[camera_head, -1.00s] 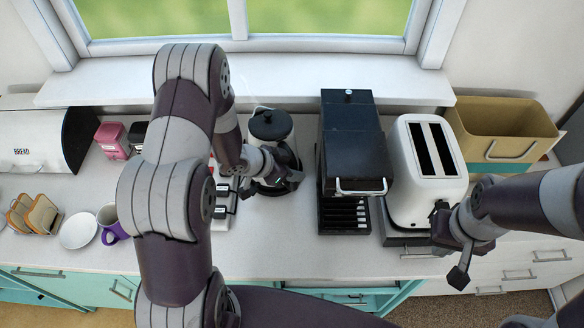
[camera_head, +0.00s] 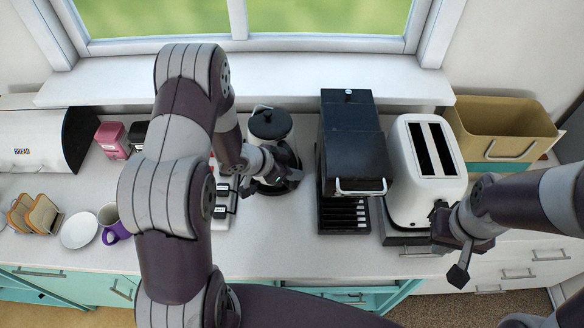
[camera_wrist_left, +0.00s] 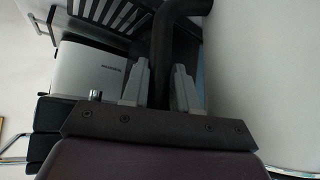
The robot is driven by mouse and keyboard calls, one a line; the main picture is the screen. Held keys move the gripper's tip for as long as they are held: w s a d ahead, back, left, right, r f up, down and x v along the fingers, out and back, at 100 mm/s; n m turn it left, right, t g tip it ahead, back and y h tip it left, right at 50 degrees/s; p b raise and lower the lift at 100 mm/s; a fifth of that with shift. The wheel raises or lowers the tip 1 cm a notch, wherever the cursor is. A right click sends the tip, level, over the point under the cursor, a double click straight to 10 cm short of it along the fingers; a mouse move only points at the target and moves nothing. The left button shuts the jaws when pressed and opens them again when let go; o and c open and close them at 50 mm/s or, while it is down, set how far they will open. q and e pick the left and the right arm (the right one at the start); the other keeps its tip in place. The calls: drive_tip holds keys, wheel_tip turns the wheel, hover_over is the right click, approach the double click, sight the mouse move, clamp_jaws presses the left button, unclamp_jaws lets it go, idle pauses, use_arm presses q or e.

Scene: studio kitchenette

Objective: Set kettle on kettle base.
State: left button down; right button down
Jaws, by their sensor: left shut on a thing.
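The kettle (camera_head: 270,124) has a black lid and a pale body and stands upright at the back of the counter, right of my left forearm. My left gripper (camera_head: 276,174) is in front of it. In the left wrist view, the two grey fingers of this gripper (camera_wrist_left: 160,88) are shut on the black kettle handle (camera_wrist_left: 165,48). A dark round edge, which looks like the kettle base (camera_head: 270,191), shows under the kettle. Whether the kettle is fully seated on it is hidden. My right gripper (camera_head: 462,262) hangs before the toaster, away from the kettle; its jaw opening is unclear.
A black coffee machine (camera_head: 350,145) stands close right of the kettle, then a white toaster (camera_head: 408,190) and a tan bin (camera_head: 505,122). A bread box (camera_head: 35,140), toast rack (camera_head: 38,215), plate (camera_head: 79,230) and purple mug (camera_head: 108,218) are at left. The front middle counter is clear.

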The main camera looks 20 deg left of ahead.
use_arm(q)
drive_tip(key=shift+f+b, duration=0.4)
drive_tip(key=shift+f, duration=0.05)
drive_tip(key=c, duration=1.1)
unclamp_jaws()
drive_tip(key=shift+c, duration=0.2)
drive_tip(key=shift+s, duration=0.15)
drive_tip(key=p+v, duration=0.9)
drive_tip(key=v, duration=0.2)
